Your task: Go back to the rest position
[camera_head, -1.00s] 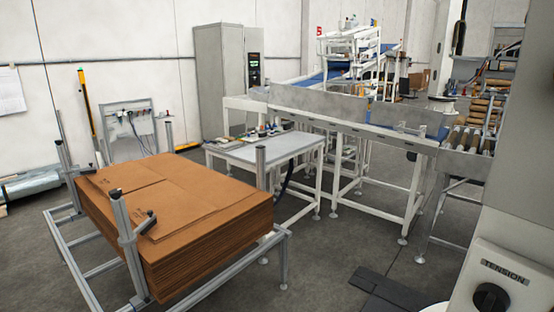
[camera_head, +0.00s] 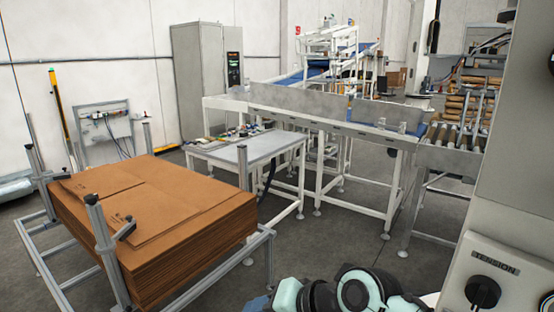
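Teal and black rounded parts of my own arm show at the bottom edge, right of the middle, over the dark floor. I cannot tell which arm they belong to. Neither gripper is in view, so whether they are open, shut or holding something is hidden. No object of the task is in view.
A stack of flat brown cardboard (camera_head: 150,205) lies in a metal frame (camera_head: 258,240) at the left. A grey-topped table (camera_head: 240,150) and a conveyor (camera_head: 340,130) stand behind. A machine housing with a TENSION knob (camera_head: 483,292) is close at right. Floor between is clear.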

